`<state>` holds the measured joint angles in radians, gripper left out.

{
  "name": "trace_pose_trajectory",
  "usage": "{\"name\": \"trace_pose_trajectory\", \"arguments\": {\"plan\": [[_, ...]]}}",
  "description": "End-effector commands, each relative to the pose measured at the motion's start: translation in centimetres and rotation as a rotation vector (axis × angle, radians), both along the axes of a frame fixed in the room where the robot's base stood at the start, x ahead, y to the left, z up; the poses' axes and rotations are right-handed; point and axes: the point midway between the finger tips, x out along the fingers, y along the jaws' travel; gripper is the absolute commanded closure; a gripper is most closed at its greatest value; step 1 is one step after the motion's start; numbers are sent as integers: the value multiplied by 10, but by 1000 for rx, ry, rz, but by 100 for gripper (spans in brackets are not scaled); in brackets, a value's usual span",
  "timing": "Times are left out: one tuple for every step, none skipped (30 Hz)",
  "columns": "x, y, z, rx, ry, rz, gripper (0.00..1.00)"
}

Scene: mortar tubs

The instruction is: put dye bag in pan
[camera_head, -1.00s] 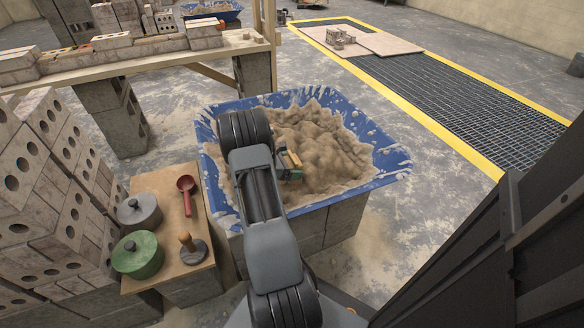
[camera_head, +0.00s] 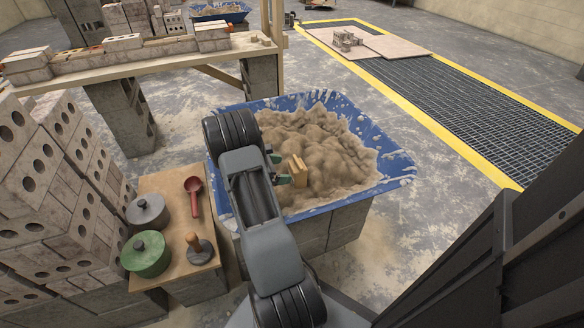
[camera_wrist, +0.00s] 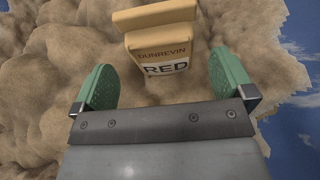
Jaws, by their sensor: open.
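The dye bag (camera_head: 299,170) is a small tan bag standing in the mortar in the blue tub (camera_head: 393,172). In the wrist view the bag (camera_wrist: 160,55) reads "DUNREVIN RED". My gripper (camera_head: 280,169) has green finger pads, spread apart and empty, just left of the bag in the head view. In the wrist view the bag is ahead of my gripper (camera_wrist: 165,80), centred between the fingers, touching neither. Two lidded round pots, a grey one (camera_head: 147,211) and a green one (camera_head: 145,256), stand on the small wooden table; I cannot tell which is the pan.
A bench with bricks (camera_head: 150,62) is behind. Open floor (camera_head: 440,230) lies right of the tub.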

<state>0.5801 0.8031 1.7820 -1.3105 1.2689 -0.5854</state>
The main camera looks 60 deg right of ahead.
Motion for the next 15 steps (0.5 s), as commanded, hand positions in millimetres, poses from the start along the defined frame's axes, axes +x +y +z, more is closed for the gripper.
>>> {"name": "trace_pose_trajectory", "arguments": {"plan": [[6,7,6,0,-2,3,0],[9,11,8,0,-1,4,0],[12,16,10,0,-2,3,0],[14,19,12,0,-1,2,0],[17,22,13,0,-1,2,0],[19,25,15,0,-1,2,0],[21,27,16,0,-1,2,0],[22,29,16,0,-2,1,0],[24,32,17,0,-2,1,0],[25,33,18,0,-2,1,0],[26,35,18,0,-2,1,0],[27,36,19,-1,-1,1,0],[27,36,19,-1,-1,0,0],[28,37,19,-1,-1,0,0],[28,37,19,-1,-1,0,0]]}}
